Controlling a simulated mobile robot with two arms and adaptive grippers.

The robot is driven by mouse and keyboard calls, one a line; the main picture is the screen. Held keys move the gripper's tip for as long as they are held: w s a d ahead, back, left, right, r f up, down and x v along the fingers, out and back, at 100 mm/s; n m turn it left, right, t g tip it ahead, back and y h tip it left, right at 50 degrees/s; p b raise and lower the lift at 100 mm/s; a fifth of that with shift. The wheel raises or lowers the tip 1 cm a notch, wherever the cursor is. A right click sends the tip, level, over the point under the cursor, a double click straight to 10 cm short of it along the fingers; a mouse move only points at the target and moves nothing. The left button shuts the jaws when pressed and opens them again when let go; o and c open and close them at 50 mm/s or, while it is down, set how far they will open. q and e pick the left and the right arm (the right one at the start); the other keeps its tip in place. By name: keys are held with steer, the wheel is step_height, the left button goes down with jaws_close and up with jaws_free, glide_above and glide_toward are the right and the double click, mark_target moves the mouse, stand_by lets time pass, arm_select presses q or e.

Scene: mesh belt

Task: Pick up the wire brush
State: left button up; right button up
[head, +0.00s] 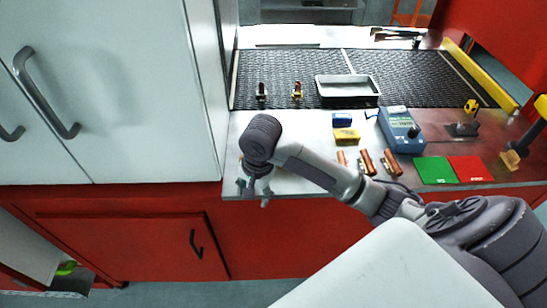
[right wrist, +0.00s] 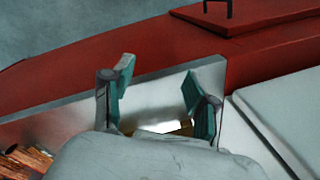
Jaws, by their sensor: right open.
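My right gripper (head: 254,190) is open above the front left edge of the metal worktop in the head view. Its two teal-padded fingers stand wide apart in the right wrist view (right wrist: 155,100), with nothing gripped between them. A small brass-coloured piece (right wrist: 182,130) shows low between the fingers, mostly hidden by the gripper body. It may be part of the wire brush, but I cannot tell. No wire brush shows clearly in the head view, where my arm covers part of the worktop. My left gripper is not in view.
The worktop holds copper bundles (head: 367,162), blue and yellow blocks (head: 345,135), a blue meter (head: 401,130) and green and red mats (head: 436,171). Behind is the black mesh belt (head: 420,75) with a metal tray (head: 347,98). A white cabinet (head: 120,90) stands left.

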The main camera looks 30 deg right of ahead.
steer(key=w+d+r+m+g+h, duration=0.1)
steer(key=w+d+r+m, duration=0.2)
steer(key=d+r+m, duration=0.35)
steer(key=w+d+r+m, duration=0.4)
steer(key=d+r+m, duration=0.1)
steer(key=r+m, duration=0.15)
step_height(320, 180, down, 8)
steer(key=shift+s+f+p, duration=0.1)
steer(key=shift+s+p, duration=0.05)
steer(key=shift+p, duration=0.55)
steer(key=shift+s+f, duration=0.1)
steer(key=shift+f, duration=0.2)
steer(key=f, duration=0.1)
steer(key=f+p, duration=0.1)
steer(key=f, duration=0.1)
steer(key=shift+s+a+f+p, duration=0.1)
steer(key=shift+s+f+p, duration=0.1)
steer(key=shift+f+p, duration=0.1)
steer(key=shift+f, duration=0.45)
steer(key=shift+n, duration=0.3)
jaws_close()
